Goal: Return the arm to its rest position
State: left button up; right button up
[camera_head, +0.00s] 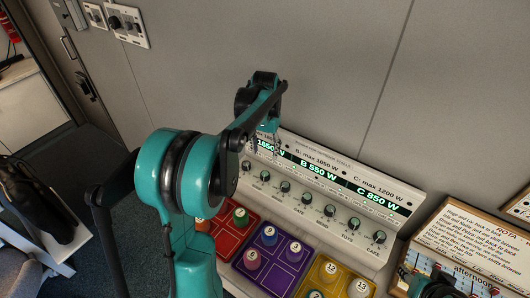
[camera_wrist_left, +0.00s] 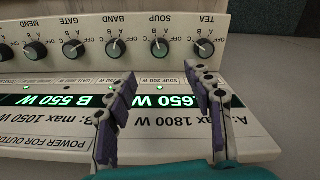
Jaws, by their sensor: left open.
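The soup knob (camera_wrist_left: 160,48) is a dark round knob with a pale pointer on the white power panel (camera_wrist_left: 260,32), which appears upside down in the left wrist view. It sits between the tea and band knobs. I cannot read its setting for certain. My left gripper (camera_wrist_left: 166,92) is open, its two purple-padded fingers spread apart and holding nothing. In that picture the fingers flank the soup knob's column, with their tips short of the knob. In the head view my left gripper (camera_head: 266,143) hangs over the panel's left end. Part of my right arm shows at the lower right edge.
The tea knob (camera_wrist_left: 204,48) and band knob (camera_wrist_left: 115,48) are close neighbours. The display strip (camera_head: 318,170) reads B 550 W and C 850 W. Red, purple (camera_head: 264,273) and yellow trays with numbered pieces lie before the panel. A rota board (camera_head: 465,237) stands to the right.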

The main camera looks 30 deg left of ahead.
dwell(0.3)
pick_arm(q)
jog(key=s+d+r+t+b, duration=0.2)
jog(key=s+d+r+t, duration=0.1)
jog(key=s+d, duration=0.6)
jog(key=s+d+f+m+t+b, duration=0.1)
jog(key=s+d+f+t, duration=0.3)
jog(key=s, duration=0.6)
jog(key=shift+s+d+f+m, duration=0.2)
jog(key=shift+d+f+m, duration=0.15)
jog(key=shift+d, duration=0.85)
